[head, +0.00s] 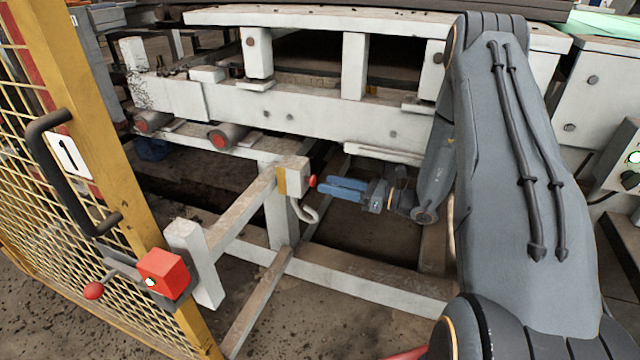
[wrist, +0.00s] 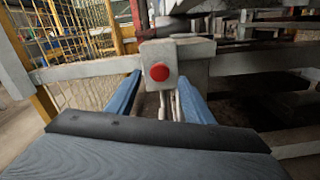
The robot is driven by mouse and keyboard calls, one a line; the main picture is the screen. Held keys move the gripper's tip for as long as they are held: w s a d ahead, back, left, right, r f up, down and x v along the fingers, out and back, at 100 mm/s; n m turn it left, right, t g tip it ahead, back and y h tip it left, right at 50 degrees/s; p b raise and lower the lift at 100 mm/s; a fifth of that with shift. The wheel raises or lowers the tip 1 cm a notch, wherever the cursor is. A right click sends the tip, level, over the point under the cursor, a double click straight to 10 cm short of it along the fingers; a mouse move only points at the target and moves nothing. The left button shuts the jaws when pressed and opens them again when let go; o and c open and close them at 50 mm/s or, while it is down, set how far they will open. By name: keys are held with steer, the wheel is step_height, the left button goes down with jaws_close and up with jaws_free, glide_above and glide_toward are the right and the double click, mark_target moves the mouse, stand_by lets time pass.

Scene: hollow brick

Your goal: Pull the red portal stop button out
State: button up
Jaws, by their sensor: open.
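The red portal stop button (head: 312,181) sits on the right face of a small white and yellow box (head: 294,176) on the white frame. In the wrist view the red button (wrist: 159,72) faces me, round and unobstructed, on the light box front (wrist: 186,48). My gripper (head: 345,188) has blue fingers and is just right of the button, pointing at it. In the wrist view my gripper (wrist: 160,100) is open, with one finger on each side below the button. Nothing is between the fingers, and they appear short of the button.
A yellow mesh gate (head: 160,200) with a black handle (head: 62,165) and a red latch box (head: 164,274) stands at left. White frame beams (head: 365,285) run below the button. A white machine (head: 300,110) stands behind. A grey conduit (head: 308,213) curls under the button box.

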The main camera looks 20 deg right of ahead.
mark_target(315, 181)
steer(key=shift+x, duration=2.05)
